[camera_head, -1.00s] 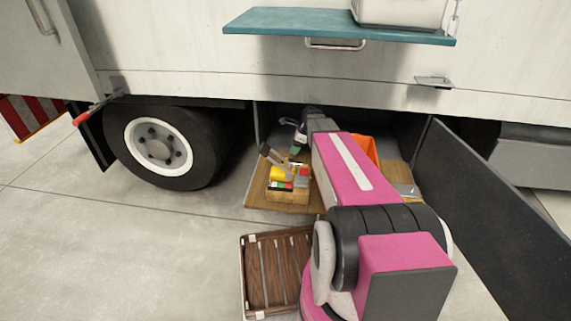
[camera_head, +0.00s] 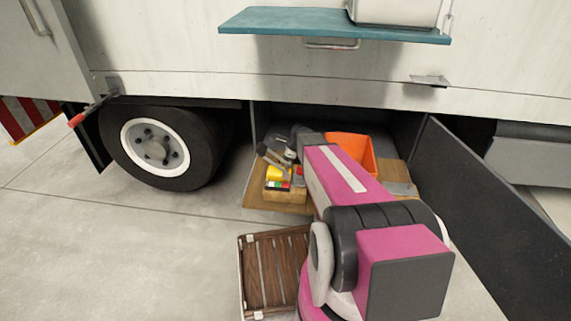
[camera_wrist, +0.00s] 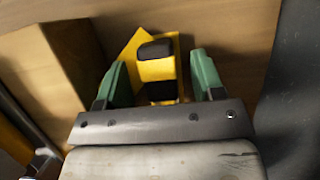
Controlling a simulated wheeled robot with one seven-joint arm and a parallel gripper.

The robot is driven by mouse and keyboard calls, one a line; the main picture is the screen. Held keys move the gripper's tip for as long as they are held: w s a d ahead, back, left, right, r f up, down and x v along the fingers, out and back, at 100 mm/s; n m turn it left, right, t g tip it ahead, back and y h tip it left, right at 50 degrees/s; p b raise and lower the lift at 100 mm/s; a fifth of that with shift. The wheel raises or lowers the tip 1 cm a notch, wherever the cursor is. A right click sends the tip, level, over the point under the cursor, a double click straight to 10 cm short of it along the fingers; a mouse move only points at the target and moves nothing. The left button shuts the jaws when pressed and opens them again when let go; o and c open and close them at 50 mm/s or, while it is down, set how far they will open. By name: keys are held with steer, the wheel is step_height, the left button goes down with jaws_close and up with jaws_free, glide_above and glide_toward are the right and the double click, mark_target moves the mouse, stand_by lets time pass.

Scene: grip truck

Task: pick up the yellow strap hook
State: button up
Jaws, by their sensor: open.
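In the wrist view, a yellow piece with black blocks on it (camera_wrist: 156,68), which looks like the yellow strap hook, lies against a wooden surface. My gripper (camera_wrist: 158,75) is open, with one green finger on each side of this piece. I cannot tell whether either finger touches it. The piece's near end is hidden behind my gripper body. In the head view, my wrist is low in the truck's open side compartment, behind a small wooden box; my fingertips and the strap hook cannot be made out there.
The wooden box (camera_head: 284,196) holds yellow, red and green items. An orange bin (camera_head: 356,150) stands to the right in the compartment. The open compartment door (camera_head: 490,215) flanks the right. A brown slatted crate (camera_head: 262,275) lies on the floor. A teal shelf (camera_head: 300,22) juts out above.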

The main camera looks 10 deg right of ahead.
steer(key=c, duration=1)
steer(key=shift+c, duration=0.2)
